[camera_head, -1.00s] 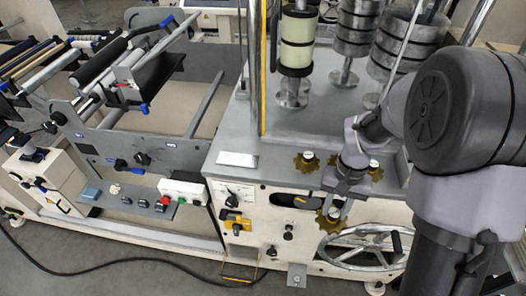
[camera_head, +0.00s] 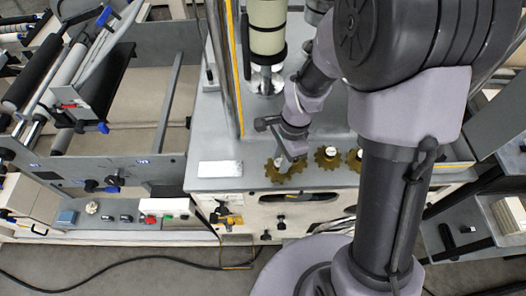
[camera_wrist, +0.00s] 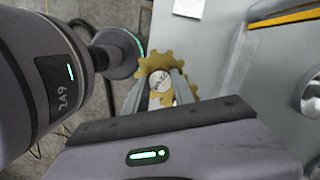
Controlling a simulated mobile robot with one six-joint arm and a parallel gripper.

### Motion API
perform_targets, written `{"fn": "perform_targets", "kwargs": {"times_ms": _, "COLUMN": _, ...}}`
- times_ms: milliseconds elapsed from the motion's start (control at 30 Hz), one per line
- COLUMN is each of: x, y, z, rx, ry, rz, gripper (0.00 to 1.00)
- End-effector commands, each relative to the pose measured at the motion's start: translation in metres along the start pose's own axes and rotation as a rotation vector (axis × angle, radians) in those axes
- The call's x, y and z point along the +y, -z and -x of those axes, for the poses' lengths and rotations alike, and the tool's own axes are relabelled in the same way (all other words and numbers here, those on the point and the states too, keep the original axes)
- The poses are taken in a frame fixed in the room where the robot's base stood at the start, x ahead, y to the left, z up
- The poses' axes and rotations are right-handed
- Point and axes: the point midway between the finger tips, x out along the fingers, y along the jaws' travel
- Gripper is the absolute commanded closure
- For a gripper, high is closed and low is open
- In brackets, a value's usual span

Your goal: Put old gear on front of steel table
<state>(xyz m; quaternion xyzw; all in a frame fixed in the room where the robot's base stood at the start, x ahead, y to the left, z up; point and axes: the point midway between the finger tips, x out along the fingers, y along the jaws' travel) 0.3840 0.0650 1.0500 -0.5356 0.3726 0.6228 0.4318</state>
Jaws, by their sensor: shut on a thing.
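A brown-gold toothed gear (camera_head: 285,172) with a pale, marked hub is at my gripper (camera_head: 291,158), near the front edge of the grey steel table top (camera_head: 316,182). In the wrist view my gripper (camera_wrist: 161,92) has its fingers closed on the hub of this gear (camera_wrist: 152,63), and floor shows beyond the table edge. I cannot tell whether the gear touches the table. Two similar gears, one in the middle (camera_head: 327,160) and one farther right (camera_head: 354,160), sit on the table top to its right. My arm partly hides the right one.
A white plate or sheet (camera_head: 220,169) lies left of the gears. A yellow-edged upright (camera_head: 233,80) and a spindle with a cream roll (camera_head: 266,30) stand behind. A black cable (camera_head: 110,262) lies on the floor. A dark shelf unit (camera_head: 465,235) stands at right.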

Motion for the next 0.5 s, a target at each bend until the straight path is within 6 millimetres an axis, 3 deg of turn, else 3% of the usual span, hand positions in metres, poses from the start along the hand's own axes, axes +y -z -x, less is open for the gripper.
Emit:
{"fn": "perform_targets", "kwargs": {"times_ms": 200, "x": -0.044, "y": -0.024, "z": -0.008, "rx": 0.0, "ry": 0.0, "rz": 0.003, "gripper": 1.0}}
{"fn": "perform_targets", "kwargs": {"times_ms": 433, "x": -0.066, "y": -0.035, "z": -0.012, "rx": 0.0, "ry": 0.0, "rz": 0.004, "gripper": 1.0}}
{"fn": "perform_targets", "kwargs": {"times_ms": 500, "x": -0.066, "y": -0.033, "z": -0.026, "rx": 0.0, "ry": -0.003, "rz": 0.001, "gripper": 1.0}}
